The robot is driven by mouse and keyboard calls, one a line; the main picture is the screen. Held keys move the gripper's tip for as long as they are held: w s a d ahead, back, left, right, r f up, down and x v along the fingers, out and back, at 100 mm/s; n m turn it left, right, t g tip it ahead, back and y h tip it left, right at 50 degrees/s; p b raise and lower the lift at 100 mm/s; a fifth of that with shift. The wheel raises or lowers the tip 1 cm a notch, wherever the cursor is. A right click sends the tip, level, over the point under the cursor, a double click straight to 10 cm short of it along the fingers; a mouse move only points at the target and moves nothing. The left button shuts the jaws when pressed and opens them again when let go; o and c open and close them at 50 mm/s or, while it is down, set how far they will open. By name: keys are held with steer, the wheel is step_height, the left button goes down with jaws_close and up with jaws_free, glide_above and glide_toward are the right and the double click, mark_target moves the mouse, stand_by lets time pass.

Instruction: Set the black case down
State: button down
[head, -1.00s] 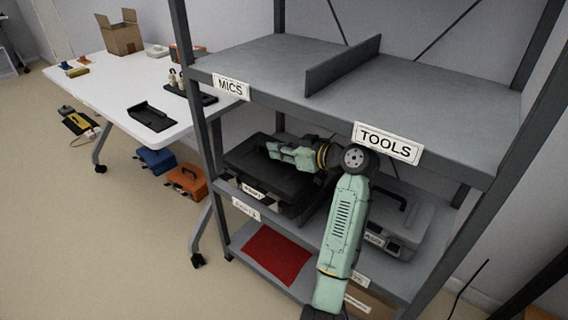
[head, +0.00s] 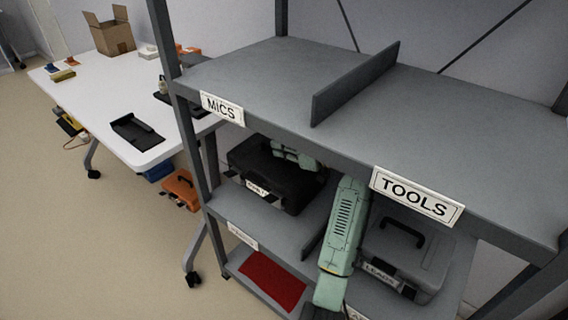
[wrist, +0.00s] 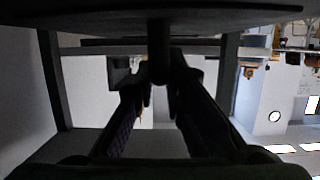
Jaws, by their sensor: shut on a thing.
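The black case (head: 285,195), with a white label on its front, is in the left bay of the shelf below the top one. It is back from the shelf's front edge, and bare shelf (head: 265,218) shows in front of it. I cannot tell whether its underside touches the shelf. My green arm reaches in over it. The top shelf hides my gripper in the head view. In the wrist view my gripper (wrist: 161,90) shows as two dark fingers, shut on the case, though its handle is too dark to make out.
A divider separates the case from a grey LEADS case (head: 410,250) on the right. The top shelf (head: 260,75), labelled MICS and TOOLS, hangs close above. A red mat (head: 272,282) lies on the lower shelf. A white table (head: 95,100) stands at the left.

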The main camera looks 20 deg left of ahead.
mark_target(314, 177)
steer(key=shift+f+p, duration=0.5)
steer(key=shift+f, duration=3.3)
steer(key=c, duration=2.1)
jaws_free()
steer(key=shift+f, duration=0.35)
steer(key=o, duration=0.4)
steer(key=shift+s+r, duration=0.1)
steer(key=shift+o, duration=0.2)
steer(key=b+v, duration=0.2)
steer(key=v, duration=1)
